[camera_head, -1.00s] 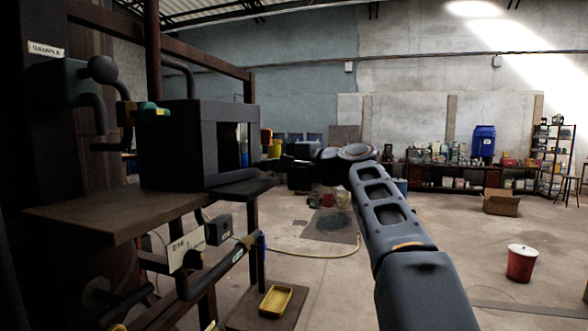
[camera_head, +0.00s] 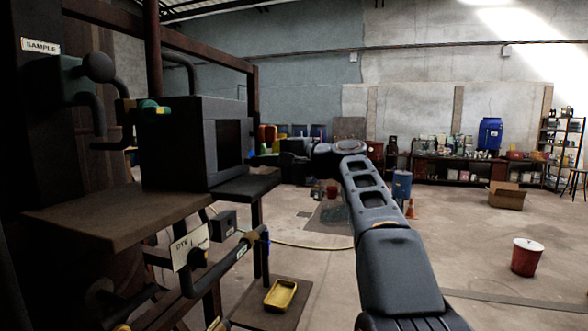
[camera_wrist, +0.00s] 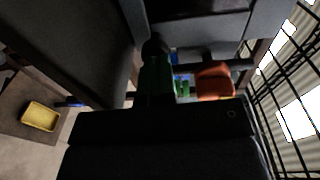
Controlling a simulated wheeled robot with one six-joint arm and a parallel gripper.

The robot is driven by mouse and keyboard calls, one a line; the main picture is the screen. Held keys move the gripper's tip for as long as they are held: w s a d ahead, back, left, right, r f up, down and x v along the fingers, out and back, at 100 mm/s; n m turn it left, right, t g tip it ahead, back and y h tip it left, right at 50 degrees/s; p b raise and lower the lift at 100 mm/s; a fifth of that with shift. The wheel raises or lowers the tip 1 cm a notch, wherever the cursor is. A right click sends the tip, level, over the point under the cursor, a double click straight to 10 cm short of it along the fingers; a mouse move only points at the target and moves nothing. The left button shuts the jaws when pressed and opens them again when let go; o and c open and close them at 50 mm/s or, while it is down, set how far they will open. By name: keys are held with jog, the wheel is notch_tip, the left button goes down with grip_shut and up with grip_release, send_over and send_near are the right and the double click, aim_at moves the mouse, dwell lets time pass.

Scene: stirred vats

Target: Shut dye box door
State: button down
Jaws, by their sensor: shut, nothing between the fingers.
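The dye box (camera_head: 172,145) is a dark box on a brown shelf, at left in the head view. Its right-hand face has a frame around a dark panel (camera_head: 229,143); no daylight shows through it. I cannot tell whether the door is fully flush. My gripper (camera_head: 256,160) is shut and empty at the right end of my arm's reach toward the box, close to that face; contact cannot be made out. In the wrist view its dark tips (camera_wrist: 156,48) point up between grey surfaces.
A brown shelf (camera_head: 90,222) carries the box. Pipes, valves and a "DYE" tag (camera_head: 190,247) hang below. A yellow tray (camera_head: 281,294) lies low on a board. A red bucket (camera_head: 526,257) stands on open floor at right.

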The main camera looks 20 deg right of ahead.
jog(key=shift+s+d, duration=0.1)
jog(key=shift+d, duration=0.05)
jog(key=w+d+f+b+v, duration=0.1)
jog(key=b+v, duration=0.1)
jog(key=v, duration=1.2)
notch_tip(320, 180, down, 19)
jog(key=w+d+m+g+h, duration=0.2)
jog(key=d+g+h, duration=0.1)
jog(key=h, duration=0.5)
jog(key=s+a+f+n+g+h, duration=0.4)
jog(key=s+a+f+n, duration=0.6)
jog(key=s+a+f, duration=0.7)
notch_tip(320, 180, down, 3)
jog(key=shift+s+n+g+h, duration=0.3)
